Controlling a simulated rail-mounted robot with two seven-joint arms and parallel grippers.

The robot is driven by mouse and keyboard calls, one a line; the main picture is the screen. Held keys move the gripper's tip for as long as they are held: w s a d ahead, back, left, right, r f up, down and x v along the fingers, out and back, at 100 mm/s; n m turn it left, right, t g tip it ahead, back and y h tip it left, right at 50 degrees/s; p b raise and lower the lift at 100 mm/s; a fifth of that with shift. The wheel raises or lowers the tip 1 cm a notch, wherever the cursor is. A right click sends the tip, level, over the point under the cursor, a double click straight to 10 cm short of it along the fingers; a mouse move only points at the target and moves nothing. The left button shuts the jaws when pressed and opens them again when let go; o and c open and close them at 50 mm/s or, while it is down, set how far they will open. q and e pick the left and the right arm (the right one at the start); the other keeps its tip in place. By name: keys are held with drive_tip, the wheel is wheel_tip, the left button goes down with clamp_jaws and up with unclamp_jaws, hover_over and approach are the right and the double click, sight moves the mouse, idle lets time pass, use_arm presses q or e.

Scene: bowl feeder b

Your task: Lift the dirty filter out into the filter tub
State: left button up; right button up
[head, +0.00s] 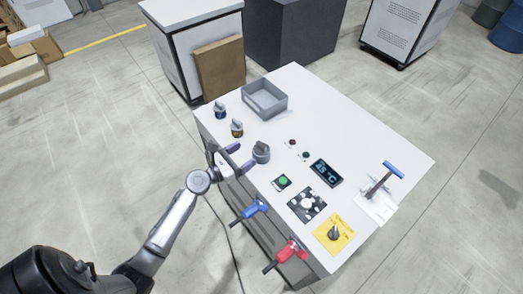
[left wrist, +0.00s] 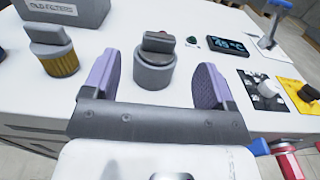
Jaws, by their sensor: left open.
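A grey round housing (head: 261,153) stands on the white bench top, and it is also central in the left wrist view (left wrist: 152,72). A dark grey cap with a raised grip (left wrist: 158,42) sits on it; any filter body inside is hidden. My left gripper (head: 240,157) is open and empty. Its two purple fingers (left wrist: 154,84) are spread in front of the housing, apart from it. The grey filter tub (head: 265,112) stands at the bench's far edge and looks empty; its label, partly cut off, shows in the left wrist view (left wrist: 47,9).
A yellow-pleated filter with a grey cap (head: 237,129) and a blue-banded filter (head: 220,111) stand left of the housing. A green button (head: 282,182), a display (head: 326,172), and blue (head: 254,208) and red (head: 289,251) valve handles lie to the right and front.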

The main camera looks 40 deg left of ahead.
sight(260, 146)
use_arm(q)
drive_tip(key=shift+x, duration=1.6)
drive_tip(key=shift+f+x, duration=0.2)
drive_tip(key=shift+x, duration=2.15)
drive_tip(key=shift+c, duration=0.4)
drive_tip(key=c, duration=0.9)
drive_tip(key=shift+c, duration=0.2)
drive_tip(key=r+p, duration=0.2)
drive_tip(key=r, duration=0.3)
drive_tip(key=shift+d+p, duration=0.35)
drive_tip(key=shift+p, duration=0.05)
drive_tip(key=w+d+r+p, duration=0.2)
drive_tip(key=d+r+p, duration=0.2)
drive_tip(key=d, duration=0.6)
drive_tip(key=shift+w+d+r, duration=0.25)
drive_tip(key=shift+d+r, duration=0.1)
drive_tip(key=shift+r, duration=0.7)
